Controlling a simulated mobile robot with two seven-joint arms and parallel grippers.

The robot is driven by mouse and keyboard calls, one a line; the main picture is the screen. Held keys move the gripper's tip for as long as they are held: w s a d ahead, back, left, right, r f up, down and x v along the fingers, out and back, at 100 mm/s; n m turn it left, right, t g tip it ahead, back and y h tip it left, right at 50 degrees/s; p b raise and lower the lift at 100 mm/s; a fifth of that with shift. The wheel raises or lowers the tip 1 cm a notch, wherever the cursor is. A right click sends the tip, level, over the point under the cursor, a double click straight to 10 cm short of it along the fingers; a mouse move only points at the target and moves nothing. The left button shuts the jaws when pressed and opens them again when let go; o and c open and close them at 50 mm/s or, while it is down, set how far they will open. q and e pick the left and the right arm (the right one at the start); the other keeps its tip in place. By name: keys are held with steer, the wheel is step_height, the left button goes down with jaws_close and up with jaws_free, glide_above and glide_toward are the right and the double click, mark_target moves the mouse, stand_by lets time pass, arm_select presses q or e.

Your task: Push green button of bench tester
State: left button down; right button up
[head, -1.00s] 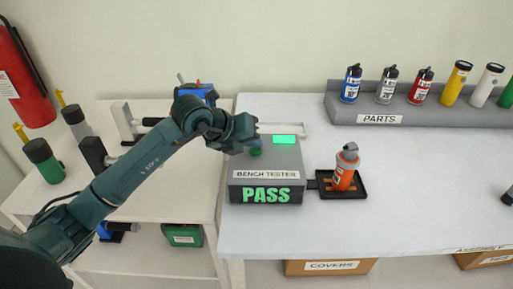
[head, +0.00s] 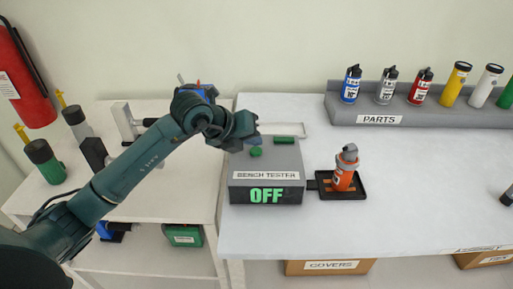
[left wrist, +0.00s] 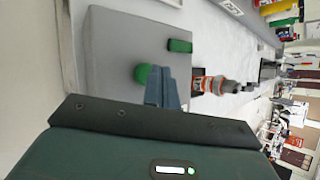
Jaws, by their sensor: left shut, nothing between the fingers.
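The bench tester (head: 240,193) is a grey box on the white table, with a front display that reads OFF. Its round green button (head: 256,152) is on the top face, beside a dark green rectangular lamp (head: 284,140). In the left wrist view the button (left wrist: 141,74) is just left of my fingers and the lamp (left wrist: 180,46) is beyond them. My left gripper (head: 246,141) is shut and empty, over the back left of the tester, apart from the button in the head view. My right gripper is not in view.
An orange canister (head: 344,178) stands in a black tray (head: 361,191) joined to the tester's right side. A grey PARTS rack (head: 430,118) with several canisters is at the back right. A dark object (head: 508,196) shows at the right edge. The middle of the table is clear.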

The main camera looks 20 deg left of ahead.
mark_target(253, 152)
arm_select(q)
steer(key=shift+r+p, duration=2)
steer(key=shift+r, duration=1.05)
steer(key=shift+f, duration=0.1)
